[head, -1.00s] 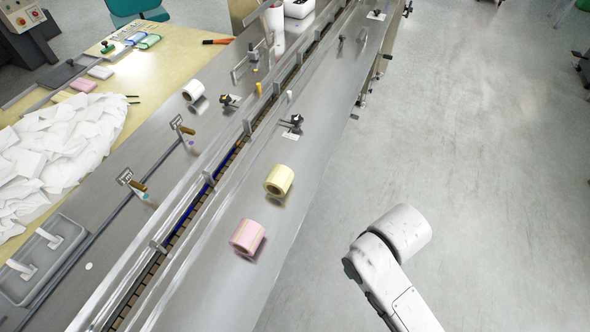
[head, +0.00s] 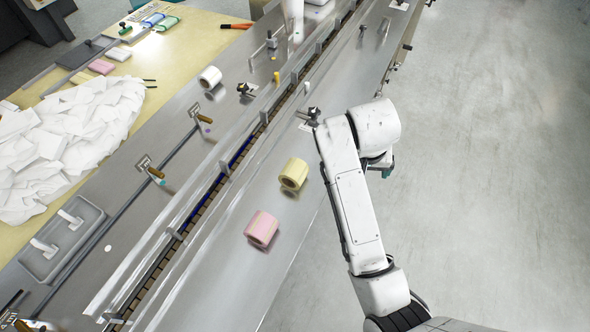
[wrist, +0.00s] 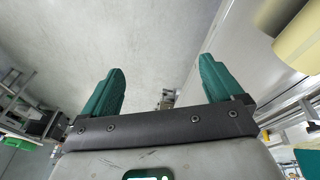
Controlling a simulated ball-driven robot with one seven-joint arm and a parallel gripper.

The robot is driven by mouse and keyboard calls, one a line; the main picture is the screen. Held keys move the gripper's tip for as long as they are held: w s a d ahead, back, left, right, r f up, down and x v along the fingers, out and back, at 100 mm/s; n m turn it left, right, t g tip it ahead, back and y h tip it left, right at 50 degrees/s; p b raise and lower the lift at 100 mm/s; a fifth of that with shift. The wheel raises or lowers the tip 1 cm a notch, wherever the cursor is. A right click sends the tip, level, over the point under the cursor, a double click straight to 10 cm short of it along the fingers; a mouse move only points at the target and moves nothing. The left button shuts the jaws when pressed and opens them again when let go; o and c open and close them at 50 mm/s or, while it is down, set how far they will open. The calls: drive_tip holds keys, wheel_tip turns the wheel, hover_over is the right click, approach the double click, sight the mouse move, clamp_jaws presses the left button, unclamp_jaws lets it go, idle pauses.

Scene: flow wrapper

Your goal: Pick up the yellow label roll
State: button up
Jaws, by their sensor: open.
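The yellow label roll (head: 294,173) lies on the steel deck of the machine, left of my arm in the head view. A pale yellow curved surface, likely the same roll (wrist: 299,38), shows at the upper right edge of the wrist view. My gripper (wrist: 160,85) is open, with two green fingers spread and nothing between them. In the head view my gripper is mostly hidden behind my white arm, with only a bit of green showing (head: 388,172). It is apart from the roll, to its right, beyond the deck's edge.
A pink roll (head: 262,229) lies just below the yellow one. A white roll (head: 210,78) lies across the guide rails. A black-knobbed clamp (head: 312,113) stands above the yellow roll. A grey tray (head: 62,238) is at left. The floor (head: 490,190) at right is clear.

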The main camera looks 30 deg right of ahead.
drive_tip(key=w+a+r+m, duration=0.2)
drive_tip(key=w+a+r, duration=0.2)
drive_tip(key=w, duration=0.1)
wheel_tip(320, 180, up, 3)
drive_tip(key=m+g+y+p, duration=0.1)
drive_tip(key=m+y+p, duration=0.1)
hover_over(294, 167)
drive_tip(key=d, duration=0.1)
drive_tip(key=shift+d+f, duration=0.15)
drive_tip(key=shift+a+y, duration=0.25)
drive_tip(key=shift+y, duration=0.05)
wheel_tip(294, 167, down, 6)
drive_tip(key=shift+a+r, duration=0.1)
drive_tip(key=shift+r, duration=0.15)
drive_tip(key=shift+a+f+p, duration=0.2)
drive_tip(key=shift+f+p, duration=0.25)
drive_tip(key=shift+f, duration=0.85)
drive_tip(key=shift+a+f+p, duration=0.15)
drive_tip(key=shift+f+p, duration=0.25)
drive_tip(key=shift+f, duration=0.9)
drive_tip(key=shift+c, duration=0.4)
drive_tip(key=c, duration=1)
drive_tip(key=shift+r, duration=0.1)
